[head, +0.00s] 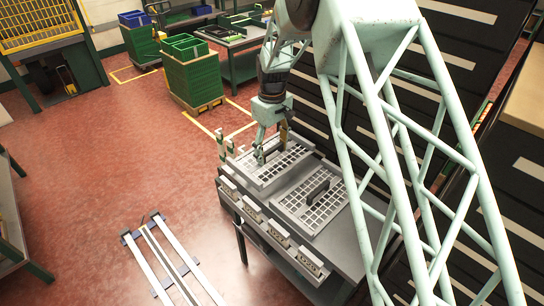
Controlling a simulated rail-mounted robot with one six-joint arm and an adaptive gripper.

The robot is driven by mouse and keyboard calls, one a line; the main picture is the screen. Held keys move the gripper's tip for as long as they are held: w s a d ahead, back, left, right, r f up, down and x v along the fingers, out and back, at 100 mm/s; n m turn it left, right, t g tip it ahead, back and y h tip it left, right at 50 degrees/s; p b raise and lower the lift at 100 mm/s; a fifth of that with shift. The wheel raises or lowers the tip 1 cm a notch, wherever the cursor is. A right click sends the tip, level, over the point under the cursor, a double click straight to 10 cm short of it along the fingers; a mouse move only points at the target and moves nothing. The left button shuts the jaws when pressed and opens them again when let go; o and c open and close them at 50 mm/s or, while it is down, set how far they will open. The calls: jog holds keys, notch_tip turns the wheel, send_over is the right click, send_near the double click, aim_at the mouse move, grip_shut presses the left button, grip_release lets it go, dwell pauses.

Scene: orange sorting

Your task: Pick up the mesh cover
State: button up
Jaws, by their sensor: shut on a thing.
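Two grey mesh covers with square holes lie on the grey workbench (343,252). The nearer mesh cover (323,212) lies flat with its dark handle (318,189) standing free. My gripper (259,158) points down over the farther mesh cover (281,167), at its left part. The fingers are shut on that cover's handle, which they largely hide. The cover still appears level with the bench top; any small gap under it cannot be told.
Several small grey units (251,208) line the bench's front edge. Green crates (193,75) stand on a pallet behind. A rail frame (172,262) lies on the red floor at the lower left.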

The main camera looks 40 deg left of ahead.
aim_at(272, 148)
notch_tip(272, 148, up, 14)
jog(key=shift+r+p, duration=0.2)
jog(key=shift+p, duration=0.25)
dwell(0.7)
